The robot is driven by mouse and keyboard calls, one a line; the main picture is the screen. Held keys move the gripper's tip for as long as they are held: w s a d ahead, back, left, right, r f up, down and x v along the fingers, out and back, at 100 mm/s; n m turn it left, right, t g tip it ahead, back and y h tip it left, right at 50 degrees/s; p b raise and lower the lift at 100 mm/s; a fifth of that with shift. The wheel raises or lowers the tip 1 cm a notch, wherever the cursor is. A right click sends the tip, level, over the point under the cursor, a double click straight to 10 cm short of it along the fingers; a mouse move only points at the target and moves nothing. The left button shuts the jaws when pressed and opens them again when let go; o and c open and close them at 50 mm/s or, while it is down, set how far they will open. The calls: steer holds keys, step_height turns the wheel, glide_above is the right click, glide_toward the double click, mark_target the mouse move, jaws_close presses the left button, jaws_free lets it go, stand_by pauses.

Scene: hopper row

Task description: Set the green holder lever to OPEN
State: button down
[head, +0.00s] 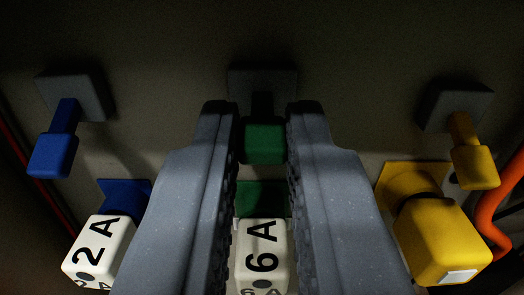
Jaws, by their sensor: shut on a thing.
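The green holder lever (263,142) is in the middle of the head view, its green knob on a dark stem from a grey wall mount (262,82). My gripper (263,125) is shut on the green knob, one finger at each side. Below the knob is a green plate (262,197), partly framed by my fingers. A white block marked "6 A" (262,250) sits in front of that plate. No OPEN marking is visible, so I cannot tell the lever's setting.
A blue lever (54,153) is at left, above a blue plate (125,190) and a white block marked "2 A" (100,249). A yellow lever (474,165) is at right, above a yellow block (440,240). An orange tube (487,215) runs along the right edge.

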steer(key=shift+r+g+p, duration=0.55)
steer(key=shift+g+p, duration=0.35)
steer(key=shift+g, duration=0.3)
steer(key=c, duration=1.4)
jaws_free()
steer(key=shift+c, duration=0.2)
steer(key=s+r+p, duration=0.1)
steer(key=s+r, duration=0.2)
steer(key=s, duration=1)
steer(key=shift+s+d+p, duration=0.15)
steer(key=shift+d+p, duration=0.2)
steer(key=shift+d, duration=0.05)
